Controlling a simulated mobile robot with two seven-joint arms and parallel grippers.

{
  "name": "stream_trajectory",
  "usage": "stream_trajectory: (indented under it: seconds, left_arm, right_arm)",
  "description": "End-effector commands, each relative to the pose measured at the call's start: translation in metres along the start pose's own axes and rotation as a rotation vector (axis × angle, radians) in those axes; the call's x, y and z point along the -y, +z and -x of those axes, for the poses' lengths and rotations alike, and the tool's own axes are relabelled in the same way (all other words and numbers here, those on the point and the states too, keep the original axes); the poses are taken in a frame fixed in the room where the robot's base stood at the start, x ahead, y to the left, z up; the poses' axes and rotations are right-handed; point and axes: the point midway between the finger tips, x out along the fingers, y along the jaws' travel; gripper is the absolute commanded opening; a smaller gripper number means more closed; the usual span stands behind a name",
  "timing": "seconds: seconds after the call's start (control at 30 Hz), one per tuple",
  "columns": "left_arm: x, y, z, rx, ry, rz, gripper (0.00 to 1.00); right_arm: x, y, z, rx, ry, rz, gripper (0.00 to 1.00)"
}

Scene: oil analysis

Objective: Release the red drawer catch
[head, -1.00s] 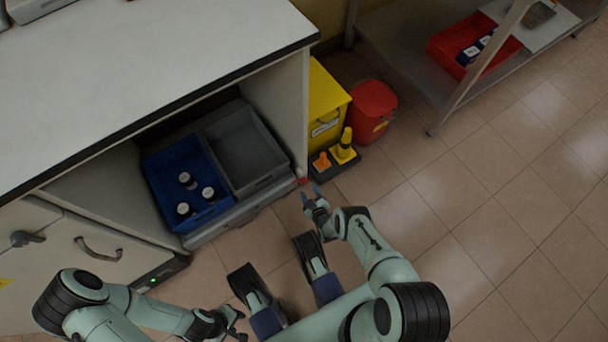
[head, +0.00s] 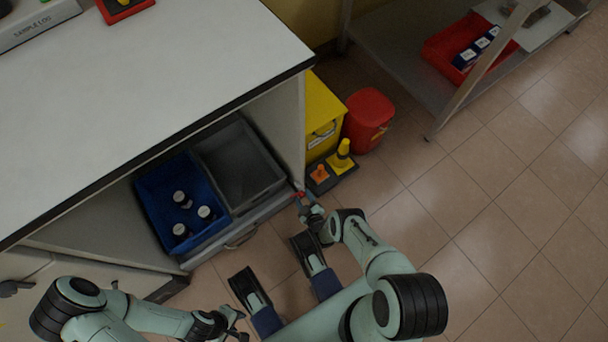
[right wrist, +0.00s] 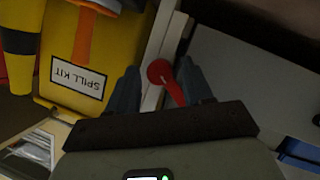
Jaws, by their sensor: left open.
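The red drawer catch (head: 298,195) is at the right end of the low drawer's front (head: 218,250), under the white bench. In the right wrist view the catch (right wrist: 160,72) has a round red head and a short slanted arm. My right gripper (head: 306,204) is at the catch. In the right wrist view its two fingers (right wrist: 160,88) stand apart, one on either side of the catch. Contact cannot be told. My left gripper (head: 236,325) is open and empty, low over the floor, away from the drawer.
The drawer holds a blue crate (head: 155,207) with several white-capped bottles and a grey crate (head: 240,165). Floor at right is clear.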

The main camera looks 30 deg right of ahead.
Motion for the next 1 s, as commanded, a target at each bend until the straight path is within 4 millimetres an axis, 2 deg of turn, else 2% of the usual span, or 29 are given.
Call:
stream_trajectory:
  seconds: [0.03, 0.13, 0.57, 1.0]
  left_arm:
    - [0.0, 0.0, 0.0, 0.0, 0.0, 0.0, 0.43]
    - [0.0, 0.0, 0.0, 0.0, 0.0, 0.0, 0.43]
    - [-0.0001, -0.0001, 0.0, 0.0, 0.0, 0.0, 0.43]
    - [-0.0002, -0.0001, 0.0, 0.0, 0.0, 0.0, 0.43]
  right_arm:
    - [0.0, 0.0, 0.0, 0.0, 0.0, 0.0, 0.33]
    - [-0.0001, 0.0, -0.0001, 0.0, 0.0, 0.0, 0.0]
    - [-0.0013, -0.0005, -0.0006, 0.001, -0.027, -0.061, 0.0]
    - [-0.005, 0.0002, -0.0015, 0.015, -0.168, -0.384, 0.0]
